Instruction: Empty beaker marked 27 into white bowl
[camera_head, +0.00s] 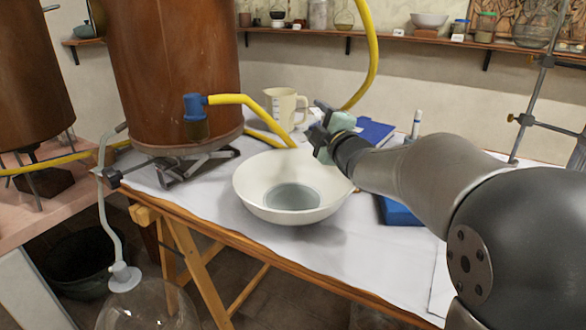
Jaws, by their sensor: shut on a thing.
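A cream beaker (283,106) with a spout and a handle stands about upright behind the white bowl; no number can be read on it. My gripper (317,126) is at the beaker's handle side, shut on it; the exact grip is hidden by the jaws. The wide white bowl (255,187) sits on the table in front of the beaker, below and left of my gripper. A grey round patch shows at the bowl's bottom; I cannot tell whether it is liquid.
A large copper vessel (172,75) stands left of the bowl on a metal stand. Yellow hoses (370,55) run behind and beside the beaker. Blue books (377,131) and a blue item (398,211) lie to the right. A glass vessel (145,308) is low at front left.

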